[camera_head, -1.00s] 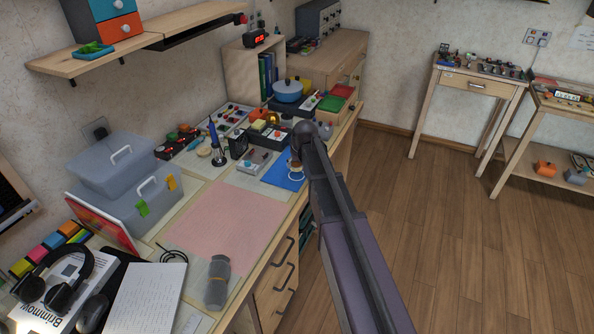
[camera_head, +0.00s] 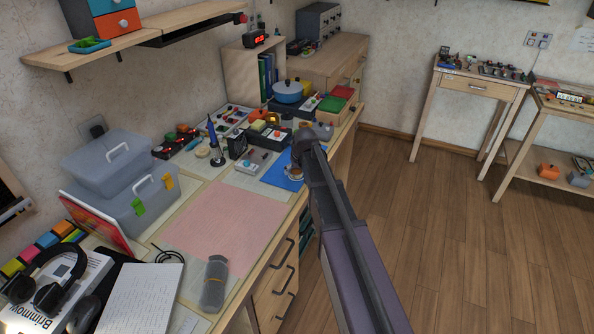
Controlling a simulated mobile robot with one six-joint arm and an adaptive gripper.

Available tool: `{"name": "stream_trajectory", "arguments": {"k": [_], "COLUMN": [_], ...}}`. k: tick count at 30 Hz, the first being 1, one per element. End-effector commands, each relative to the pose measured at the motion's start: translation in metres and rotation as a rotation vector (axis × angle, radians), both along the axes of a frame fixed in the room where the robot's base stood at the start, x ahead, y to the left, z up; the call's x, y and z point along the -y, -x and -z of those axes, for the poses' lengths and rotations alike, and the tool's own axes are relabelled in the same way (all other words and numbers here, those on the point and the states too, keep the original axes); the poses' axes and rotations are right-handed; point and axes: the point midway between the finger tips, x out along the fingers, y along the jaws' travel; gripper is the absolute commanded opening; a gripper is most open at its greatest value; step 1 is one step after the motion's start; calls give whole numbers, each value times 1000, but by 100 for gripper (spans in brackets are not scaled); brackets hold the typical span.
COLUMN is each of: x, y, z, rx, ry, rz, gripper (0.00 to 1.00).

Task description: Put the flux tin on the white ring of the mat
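A blue mat (camera_head: 278,176) lies near the right front edge of the workbench, partly covered by my arm. A small, round, brownish thing (camera_head: 294,172), perhaps the flux tin, shows on the mat beside my arm, with a pale rim low around it. The view is too small to tell whether it sits within the white ring. My arm reaches in from the lower right and ends over the mat's right side. My gripper's fingers cannot be made out beside or behind the arm, nor whether they touch the tin.
A soldering iron in its stand (camera_head: 216,150), a black box (camera_head: 237,146) and a grey device (camera_head: 252,162) stand left of the mat. A pink mat (camera_head: 225,228) lies clear in front. Grey lidded boxes (camera_head: 130,205) stand at the left.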

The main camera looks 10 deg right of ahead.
Motion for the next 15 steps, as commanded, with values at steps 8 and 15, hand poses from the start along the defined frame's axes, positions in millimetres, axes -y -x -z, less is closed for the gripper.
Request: {"name": "stream_trajectory", "arguments": {"k": [8, 15], "x": [0, 0], "y": [0, 1], "z": [0, -3], "rx": [0, 1], "ry": [0, 0], "rz": [0, 0], "gripper": [100, 100]}}
